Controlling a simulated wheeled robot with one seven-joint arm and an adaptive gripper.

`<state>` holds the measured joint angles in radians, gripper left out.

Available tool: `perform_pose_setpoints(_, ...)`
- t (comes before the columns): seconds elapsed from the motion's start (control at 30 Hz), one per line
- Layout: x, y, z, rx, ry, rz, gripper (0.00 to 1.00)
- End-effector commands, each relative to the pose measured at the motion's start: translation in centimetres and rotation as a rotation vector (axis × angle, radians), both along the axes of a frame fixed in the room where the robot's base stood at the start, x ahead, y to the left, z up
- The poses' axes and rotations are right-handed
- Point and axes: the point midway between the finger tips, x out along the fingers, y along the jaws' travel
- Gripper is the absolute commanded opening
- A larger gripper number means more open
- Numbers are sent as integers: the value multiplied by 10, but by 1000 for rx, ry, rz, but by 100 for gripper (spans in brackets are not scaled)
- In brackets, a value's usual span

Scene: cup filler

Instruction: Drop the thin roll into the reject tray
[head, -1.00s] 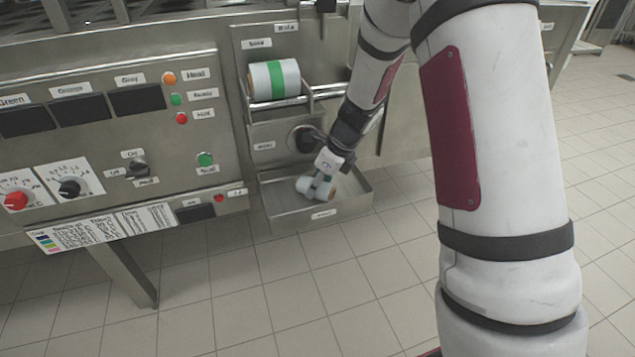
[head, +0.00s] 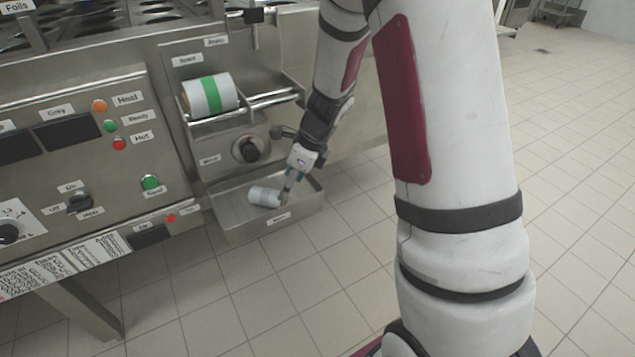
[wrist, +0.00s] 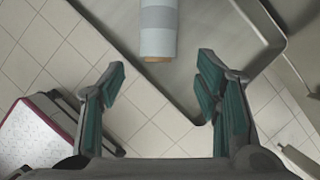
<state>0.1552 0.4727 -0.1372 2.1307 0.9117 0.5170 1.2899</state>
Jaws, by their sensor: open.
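The thin roll (head: 264,197), white with a grey-blue band, lies on its side in the reject tray (head: 240,232), a shallow metal tray under the machine front. The roll also shows at the top of the wrist view (wrist: 158,25), with its brown core end toward me. My gripper (head: 287,190) is open at the roll's right end in the head view. In the wrist view its green-padded fingers (wrist: 160,92) are spread wide with nothing between them, and the roll lies beyond the fingertips.
A thicker white roll with a green band (head: 211,95) sits on the rail holder above the tray. A black knob (head: 246,149) stands out between the holder and the tray. The control panel (head: 85,140) is at left. Tiled floor (head: 300,290) lies open in front.

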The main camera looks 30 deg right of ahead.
Motion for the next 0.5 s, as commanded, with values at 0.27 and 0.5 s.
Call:
perform_pose_setpoints(0.27, -38, -38, 1, 0, -1, -4, 57)
perform_pose_setpoints(0.5, -51, -47, 4, -1, -8, 19, 57)
